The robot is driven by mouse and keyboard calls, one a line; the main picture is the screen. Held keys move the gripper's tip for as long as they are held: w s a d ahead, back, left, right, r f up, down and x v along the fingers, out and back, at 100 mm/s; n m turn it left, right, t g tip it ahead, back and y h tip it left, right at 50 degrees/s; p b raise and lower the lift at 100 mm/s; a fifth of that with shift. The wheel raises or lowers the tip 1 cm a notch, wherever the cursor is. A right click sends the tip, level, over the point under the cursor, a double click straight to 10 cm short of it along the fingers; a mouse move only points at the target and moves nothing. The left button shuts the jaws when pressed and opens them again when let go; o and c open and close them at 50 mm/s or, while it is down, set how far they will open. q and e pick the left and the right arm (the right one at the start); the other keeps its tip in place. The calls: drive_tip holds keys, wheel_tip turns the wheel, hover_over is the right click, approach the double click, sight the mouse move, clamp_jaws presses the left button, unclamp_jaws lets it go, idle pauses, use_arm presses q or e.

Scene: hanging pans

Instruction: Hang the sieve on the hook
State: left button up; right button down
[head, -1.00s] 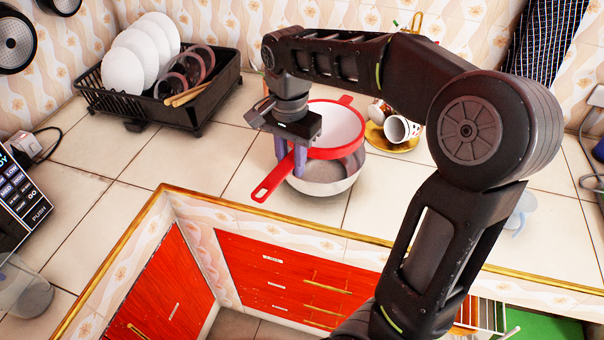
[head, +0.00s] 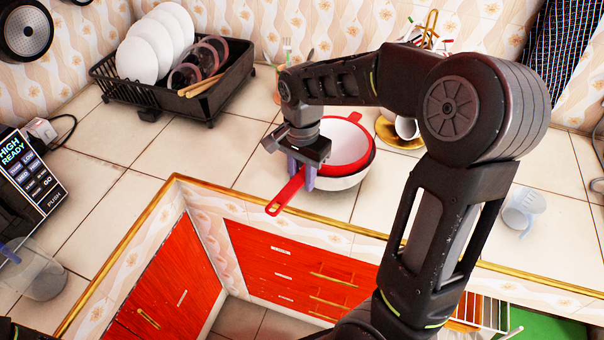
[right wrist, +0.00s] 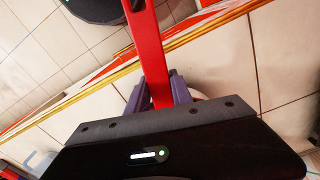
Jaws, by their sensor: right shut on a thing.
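The sieve (head: 348,143) has a red rim, a pale bowl and a long red handle (head: 286,195). My right gripper (head: 301,180) is shut on that handle near the rim, and the handle's end points to the counter's front edge. In the right wrist view the red handle (right wrist: 147,55) runs between the fingers (right wrist: 158,92). The sieve covers most of a white pan (head: 343,183) on the counter; I cannot tell whether it touches it. No free hook is clear in view. My left gripper is not in view.
A black dish rack (head: 205,98) with white plates stands at the back left. A dark pan (head: 27,30) hangs on the wall at the upper left. The counter left of the sieve is clear.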

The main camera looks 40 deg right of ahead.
drive_tip(key=shift+f, duration=0.1)
drive_tip(key=shift+f, duration=0.15)
drive_tip(key=c, duration=1.1)
unclamp_jaws()
wheel_tip(320, 180, up, 7)
drive_tip(key=shift+w+f+b, duration=0.1)
drive_tip(key=shift+w+b, duration=0.05)
drive_tip(key=shift+b, duration=0.75)
drive_tip(key=shift+r, duration=0.6)
drive_tip(key=shift+f, duration=0.1)
